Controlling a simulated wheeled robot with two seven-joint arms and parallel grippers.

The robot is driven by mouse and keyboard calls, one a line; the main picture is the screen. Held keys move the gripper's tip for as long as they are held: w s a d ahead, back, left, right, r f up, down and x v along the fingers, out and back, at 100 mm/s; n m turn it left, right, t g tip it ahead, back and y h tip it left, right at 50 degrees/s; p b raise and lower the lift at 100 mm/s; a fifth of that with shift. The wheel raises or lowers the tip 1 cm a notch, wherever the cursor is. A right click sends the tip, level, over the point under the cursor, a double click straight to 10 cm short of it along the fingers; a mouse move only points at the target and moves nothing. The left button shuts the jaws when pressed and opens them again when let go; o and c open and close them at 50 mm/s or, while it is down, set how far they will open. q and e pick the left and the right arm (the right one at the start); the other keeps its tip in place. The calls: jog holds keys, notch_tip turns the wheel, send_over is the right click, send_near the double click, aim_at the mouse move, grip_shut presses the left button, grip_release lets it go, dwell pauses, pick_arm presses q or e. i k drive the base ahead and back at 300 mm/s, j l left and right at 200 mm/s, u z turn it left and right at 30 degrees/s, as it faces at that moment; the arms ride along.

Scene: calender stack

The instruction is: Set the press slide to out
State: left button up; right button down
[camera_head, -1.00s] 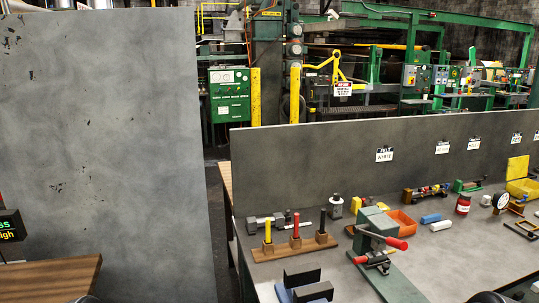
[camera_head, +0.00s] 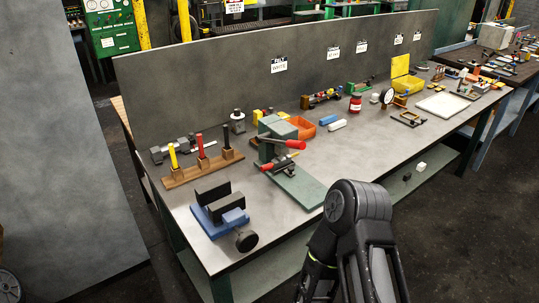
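A green bench press (camera_head: 276,142) with red-tipped levers stands near the middle of the grey workbench (camera_head: 350,150). Its long green base plate (camera_head: 300,188) reaches toward the bench's front edge. A dark cylindrical part with a red end (camera_head: 279,164) sits low on the press, over the plate. I cannot tell which part is the slide or how it is set. A black arm of mine rises at the bottom, in front of the bench and below the plate's near end. Neither gripper's fingers show in the head view.
A blue vise (camera_head: 215,220) with a black knob stands at the bench's near left corner. Behind it is a wooden rack (camera_head: 203,168) with yellow, red and black handles. An orange bin (camera_head: 303,128) is behind the press. Bare bench lies right of the press.

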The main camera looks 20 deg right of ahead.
aim_at(285, 167)
jog(key=l, duration=0.45)
jog(key=i+l+z, duration=0.1)
jog(key=l, duration=0.3)
jog(key=i+l+z, duration=0.1)
jog(key=l, duration=0.35)
